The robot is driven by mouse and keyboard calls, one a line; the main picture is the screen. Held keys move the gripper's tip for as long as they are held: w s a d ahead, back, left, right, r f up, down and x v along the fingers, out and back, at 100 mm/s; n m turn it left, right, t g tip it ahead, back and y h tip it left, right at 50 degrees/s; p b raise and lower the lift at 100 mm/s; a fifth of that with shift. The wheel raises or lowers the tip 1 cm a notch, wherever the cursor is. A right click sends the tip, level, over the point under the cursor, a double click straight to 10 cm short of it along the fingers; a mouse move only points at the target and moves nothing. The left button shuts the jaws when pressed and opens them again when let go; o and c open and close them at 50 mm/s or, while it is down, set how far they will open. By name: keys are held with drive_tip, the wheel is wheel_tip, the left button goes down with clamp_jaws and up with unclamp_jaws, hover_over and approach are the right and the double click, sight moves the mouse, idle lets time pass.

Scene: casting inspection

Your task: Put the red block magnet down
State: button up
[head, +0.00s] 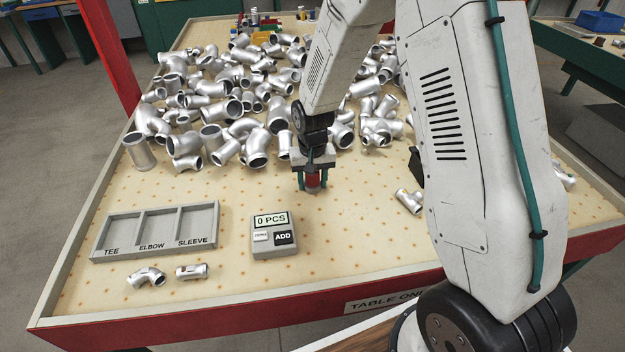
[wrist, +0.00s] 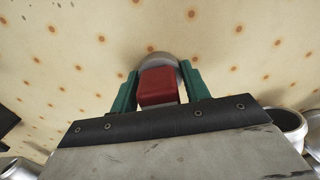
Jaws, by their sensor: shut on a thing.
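The red block magnet (wrist: 158,86) sits between the two green fingers of my gripper (wrist: 157,90) in the wrist view. A rounded silver-grey part shows just beyond the block. In the head view my gripper (head: 313,181) points down over the perforated tabletop, right of the grey counter box, with the red block (head: 313,181) between its fingers. The block is low, close to the tabletop; I cannot tell whether it touches.
A heap of silver pipe fittings (head: 215,110) covers the table behind my gripper. A three-compartment tray (head: 155,231) marked TEE, ELBOW, SLEEVE stands at left. The counter box (head: 273,234) reads 0 PCS. Two fittings (head: 146,277) (head: 192,271) lie in front. Tabletop in front of my gripper is clear.

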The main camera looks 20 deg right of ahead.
drive_tip(key=shift+f, duration=0.1)
drive_tip(key=o, duration=1.3)
